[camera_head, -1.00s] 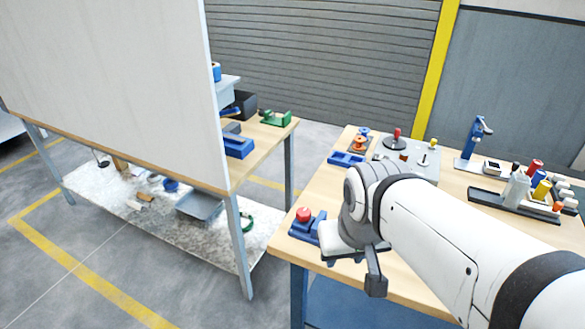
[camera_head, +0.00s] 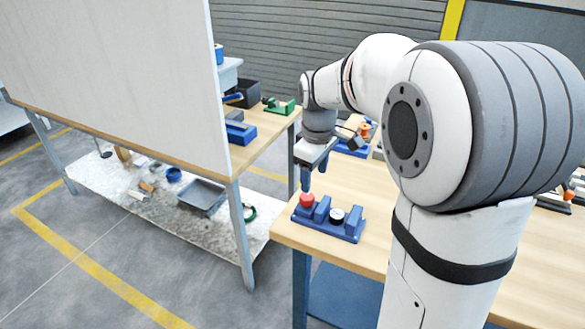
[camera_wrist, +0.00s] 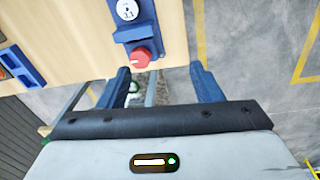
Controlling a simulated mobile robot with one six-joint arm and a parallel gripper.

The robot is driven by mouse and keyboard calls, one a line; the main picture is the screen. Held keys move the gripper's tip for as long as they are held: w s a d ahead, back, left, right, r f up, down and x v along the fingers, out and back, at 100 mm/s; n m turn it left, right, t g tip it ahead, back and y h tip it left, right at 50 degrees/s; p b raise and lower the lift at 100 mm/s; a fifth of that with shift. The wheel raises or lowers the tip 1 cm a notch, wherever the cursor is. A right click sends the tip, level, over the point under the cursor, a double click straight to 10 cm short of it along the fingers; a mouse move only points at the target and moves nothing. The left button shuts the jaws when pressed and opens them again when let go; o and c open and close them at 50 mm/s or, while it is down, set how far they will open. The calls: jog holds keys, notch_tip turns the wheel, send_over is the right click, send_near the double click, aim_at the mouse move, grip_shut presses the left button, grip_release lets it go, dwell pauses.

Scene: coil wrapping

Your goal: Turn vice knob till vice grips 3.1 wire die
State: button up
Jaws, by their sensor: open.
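The blue vice (camera_head: 327,222) sits on the wooden table near its left front corner. Its red knob (camera_head: 306,200) is at the vice's left end, and a round white-faced die (camera_head: 337,215) sits between its blue blocks. In the wrist view the die (camera_wrist: 127,10) shows a marking that looks like 3.1, and the red knob (camera_wrist: 140,57) points toward my gripper. My gripper (camera_head: 310,183) hangs just above and behind the knob. In the wrist view its two blue fingers (camera_wrist: 165,75) are apart with nothing held, and the knob lies beyond their tips, roughly between them.
The wooden table (camera_head: 285,232) has a bare edge near the vice. Another blue fixture (camera_wrist: 20,66) lies on it in the wrist view. A second bench with a tall white panel (camera_head: 110,70) stands to the left, across a gap.

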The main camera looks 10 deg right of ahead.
aim_at(307, 196)
jog(key=w+f+n, duration=0.1)
jog(key=w, duration=0.1)
jog(key=w+f+n, duration=0.1)
jog(key=w+f, duration=0.1)
jog(key=w+f+n+b, duration=0.1)
jog(key=w+f, duration=0.1)
jog(key=w, duration=0.1)
jog(key=shift+g, duration=0.3)
jog(key=f, duration=0.8)
jog(key=shift+w, duration=0.2)
jog(key=shift+d+r, duration=0.1)
jog(key=c, duration=1)
